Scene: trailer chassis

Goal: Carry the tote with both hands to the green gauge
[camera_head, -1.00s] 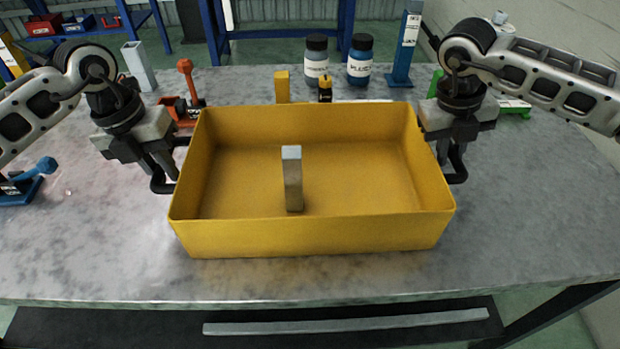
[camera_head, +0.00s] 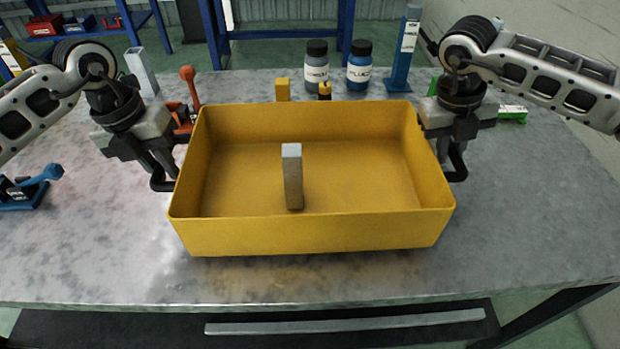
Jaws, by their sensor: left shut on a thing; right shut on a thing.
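The yellow tote (camera_head: 310,238) is level in the middle, in front of me, over the grey table; I cannot tell whether its base touches the table. A grey upright block (camera_head: 293,180) stands inside it. My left gripper (camera_head: 164,170) is shut on the black handle at the tote's left side. My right gripper (camera_head: 455,160) is shut on the black handle at its right side. A green item (camera_head: 512,115), which may be the green gauge, lies at the right behind my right gripper, which hides most of it.
Behind the tote stand two labelled bottles (camera_head: 359,68), a yellow post (camera_head: 282,89) and a blue stand (camera_head: 403,55). A red-orange clamp (camera_head: 188,90) is close to the tote's back left. A blue clamp (camera_head: 35,185) lies at far left. The table's right front (camera_head: 530,220) is clear.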

